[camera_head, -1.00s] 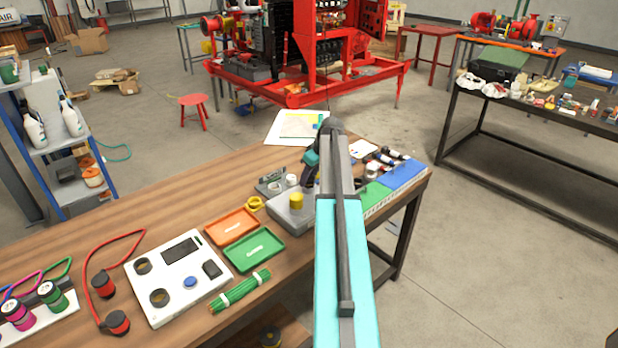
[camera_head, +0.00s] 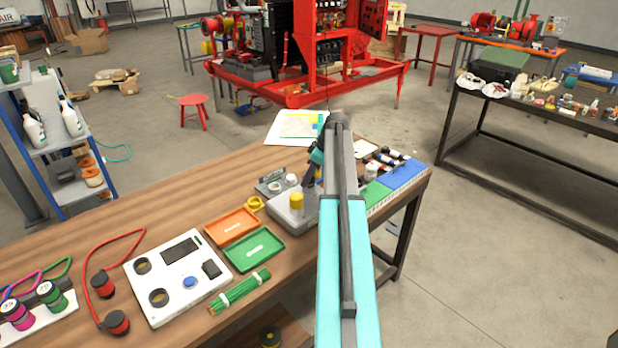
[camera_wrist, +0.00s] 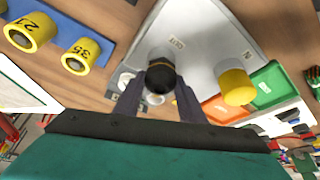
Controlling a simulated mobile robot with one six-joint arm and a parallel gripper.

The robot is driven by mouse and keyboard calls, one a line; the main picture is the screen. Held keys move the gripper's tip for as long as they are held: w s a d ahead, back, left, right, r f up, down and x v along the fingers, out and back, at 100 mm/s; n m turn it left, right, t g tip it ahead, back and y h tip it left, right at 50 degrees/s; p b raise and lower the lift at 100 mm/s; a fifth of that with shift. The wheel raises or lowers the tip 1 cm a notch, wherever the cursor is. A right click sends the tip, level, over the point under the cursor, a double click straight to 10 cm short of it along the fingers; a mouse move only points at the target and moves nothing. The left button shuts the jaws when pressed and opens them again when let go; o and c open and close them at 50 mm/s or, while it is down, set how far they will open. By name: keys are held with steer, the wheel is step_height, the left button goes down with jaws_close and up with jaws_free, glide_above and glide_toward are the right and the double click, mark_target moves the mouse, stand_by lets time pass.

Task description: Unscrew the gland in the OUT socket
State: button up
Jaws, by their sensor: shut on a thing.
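The grey box (camera_wrist: 205,55) carries an OUT label (camera_wrist: 176,42) in the wrist view. A dark, round-topped gland (camera_wrist: 160,77) stands at the box beside that label. My gripper (camera_wrist: 158,92) is shut on this gland, with one finger on each side of it. The gland's lower part and thread are hidden. A yellow-capped gland (camera_wrist: 237,87) stands on the same box, to the right and apart from my fingers. In the head view the box (camera_head: 286,216) and yellow-capped gland (camera_head: 296,201) show left of my arm, which hides much of my gripper (camera_head: 309,184).
Yellow numbered cylinders (camera_wrist: 30,32) stand on a blue surface in the wrist view. The wooden bench (camera_head: 150,215) is clear at its back left.

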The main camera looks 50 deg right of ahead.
steer(key=shift+n+y, duration=0.3)
steer(key=shift+n, duration=0.4)
steer(key=o, duration=1.1)
steer(key=shift+r, duration=0.1)
steer(key=b+v, duration=0.3)
steer(key=v, duration=1)
steer(key=shift+r, duration=0.35)
steer(key=shift+s, duration=0.2)
